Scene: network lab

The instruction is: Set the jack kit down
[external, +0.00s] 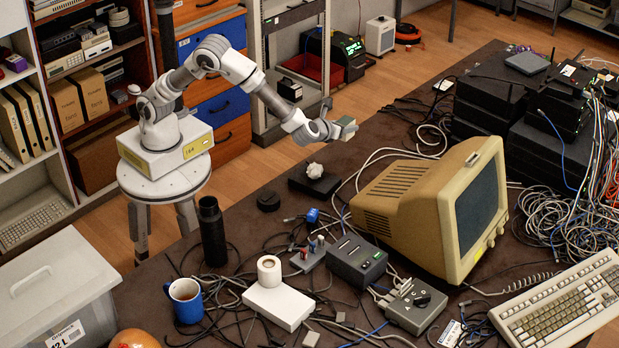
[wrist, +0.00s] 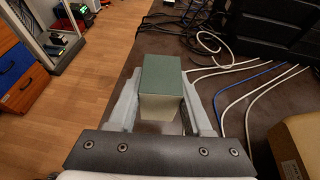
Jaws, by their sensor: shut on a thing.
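The jack kit is a small box with a green top and pale sides. In the external view the jack kit (external: 343,127) is at the end of my outstretched arm, in the air over the far part of the table. In the wrist view the jack kit (wrist: 162,75) sits between the two fingers, its green face toward the camera. My gripper (external: 328,128) is shut on it; in the wrist view my gripper (wrist: 160,110) has a finger on each side of the box. The underside of the kit is hidden.
The dark table (external: 400,116) has a bare patch below and right of the kit. A beige monitor (external: 415,200) stands nearby, with loose cables around it. Black boxes (external: 490,100) are stacked at right.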

